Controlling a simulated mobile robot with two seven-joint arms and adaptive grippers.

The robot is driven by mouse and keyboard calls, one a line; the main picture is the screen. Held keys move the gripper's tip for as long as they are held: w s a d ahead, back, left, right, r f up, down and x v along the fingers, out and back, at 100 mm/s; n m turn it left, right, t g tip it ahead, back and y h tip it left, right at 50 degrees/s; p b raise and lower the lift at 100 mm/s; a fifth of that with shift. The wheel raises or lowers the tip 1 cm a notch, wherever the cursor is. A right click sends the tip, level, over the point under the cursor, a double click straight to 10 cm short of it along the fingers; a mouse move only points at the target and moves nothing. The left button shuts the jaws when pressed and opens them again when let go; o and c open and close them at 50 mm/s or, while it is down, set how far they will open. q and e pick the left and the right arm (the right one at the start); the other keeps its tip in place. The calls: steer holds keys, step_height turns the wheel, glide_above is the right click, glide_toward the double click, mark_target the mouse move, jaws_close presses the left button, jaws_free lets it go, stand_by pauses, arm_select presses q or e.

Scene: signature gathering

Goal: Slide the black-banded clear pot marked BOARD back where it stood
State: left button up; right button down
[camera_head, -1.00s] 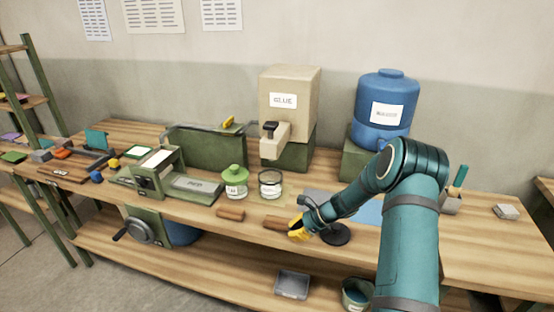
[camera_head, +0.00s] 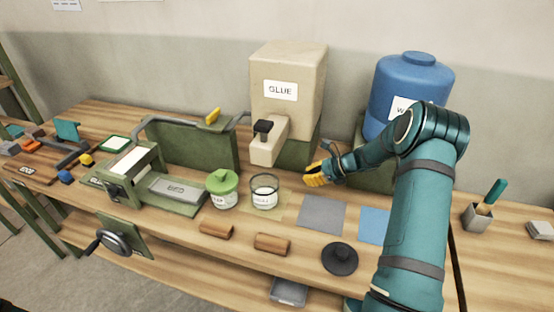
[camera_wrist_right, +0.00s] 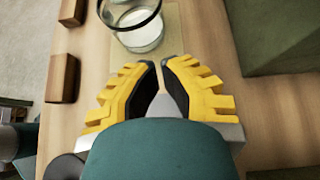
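The clear pot with a black band at its rim (camera_head: 265,190) stands upright on a pale yellowish square (camera_head: 286,205), below the glue dispenser's spout. Its white label is too small to read. In the right wrist view the pot (camera_wrist_right: 142,38) is at the top, just beyond my fingertips. My right gripper (camera_head: 308,177) is to the right of the pot, apart from it. In the right wrist view its yellow fingers (camera_wrist_right: 160,64) are brought together with only a thin gap and nothing between them. My left gripper is out of view.
A green-lidded pot (camera_head: 222,190) stands close left of the clear pot. The glue dispenser (camera_head: 288,110) is behind. Two brown blocks (camera_head: 216,229) (camera_head: 271,244) lie in front. A grey square (camera_head: 321,216), a blue square (camera_head: 374,225) and a black round base (camera_head: 340,259) are to the right.

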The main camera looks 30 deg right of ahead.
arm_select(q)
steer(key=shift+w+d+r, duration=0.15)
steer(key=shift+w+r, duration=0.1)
arm_select(e)
steer(key=w+a+f, duration=0.1)
steer(key=w+a, duration=0.6)
steer(key=w, duration=0.2)
steer(key=shift+w+a+f, duration=0.15)
steer(key=shift+a+f, duration=0.1)
steer(key=shift+a, duration=0.1)
